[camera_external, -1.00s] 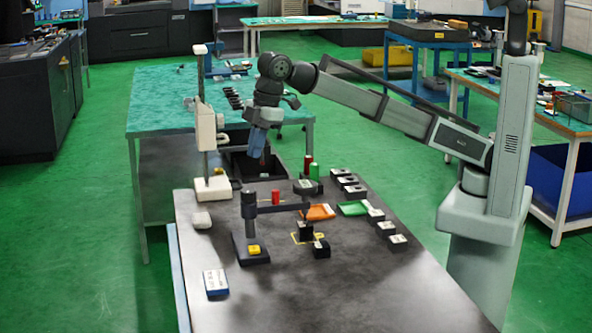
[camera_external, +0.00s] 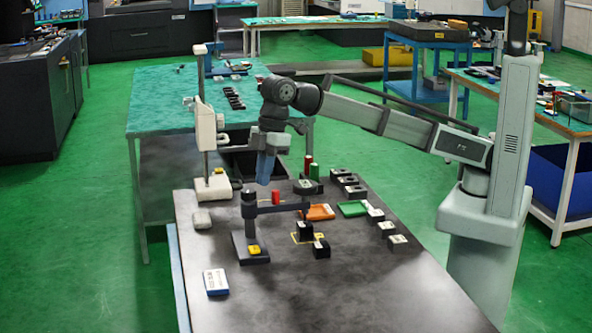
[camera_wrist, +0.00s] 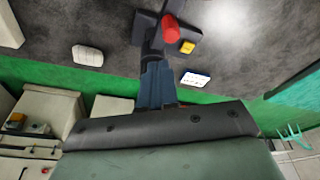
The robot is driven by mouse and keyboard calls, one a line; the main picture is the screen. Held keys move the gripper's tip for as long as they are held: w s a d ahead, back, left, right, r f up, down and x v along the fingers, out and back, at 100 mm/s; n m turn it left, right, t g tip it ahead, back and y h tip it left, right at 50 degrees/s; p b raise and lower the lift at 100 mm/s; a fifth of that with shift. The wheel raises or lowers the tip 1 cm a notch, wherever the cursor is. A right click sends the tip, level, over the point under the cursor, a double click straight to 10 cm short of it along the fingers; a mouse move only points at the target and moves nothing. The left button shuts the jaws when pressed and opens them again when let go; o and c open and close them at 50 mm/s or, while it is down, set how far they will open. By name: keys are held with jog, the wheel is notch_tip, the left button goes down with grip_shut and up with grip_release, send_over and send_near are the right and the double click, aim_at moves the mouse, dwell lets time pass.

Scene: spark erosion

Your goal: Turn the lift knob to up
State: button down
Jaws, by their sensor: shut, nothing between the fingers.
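A red upright cylinder (camera_external: 275,197) stands at the black arm of a small column stand (camera_external: 249,212); it also shows in the wrist view (camera_wrist: 170,28). The stand's dark base bears a yellow block (camera_external: 254,249), seen in the wrist view too (camera_wrist: 187,47). No readable label shows which part is the lift knob. My gripper (camera_external: 263,182) has blue fingers, shut and empty, pointing down above and slightly left of the red cylinder in the external view. In the wrist view the blue fingers (camera_wrist: 157,72) point towards the stand, whose column they partly hide.
A white column machine (camera_external: 204,130) stands at the bench's back left. Red and green cylinders (camera_external: 315,172), orange and green trays (camera_external: 353,208) and several black blocks (camera_external: 398,239) lie right. A blue-white box (camera_external: 215,282) lies front left. The bench front is clear.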

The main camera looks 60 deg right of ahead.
jog(key=shift+d+f, duration=0.1)
jog(key=shift+f, duration=0.9)
jog(key=shift+f, duration=0.15)
jog(key=shift+w+d, duration=0.25)
jog(key=shift+w, duration=1)
jog(key=shift+w+r, duration=0.15)
jog(key=shift+r, duration=0.05)
jog(key=shift+a+r, duration=0.1)
jog(key=shift+a, duration=0.1)
jog(key=shift+d, duration=0.15)
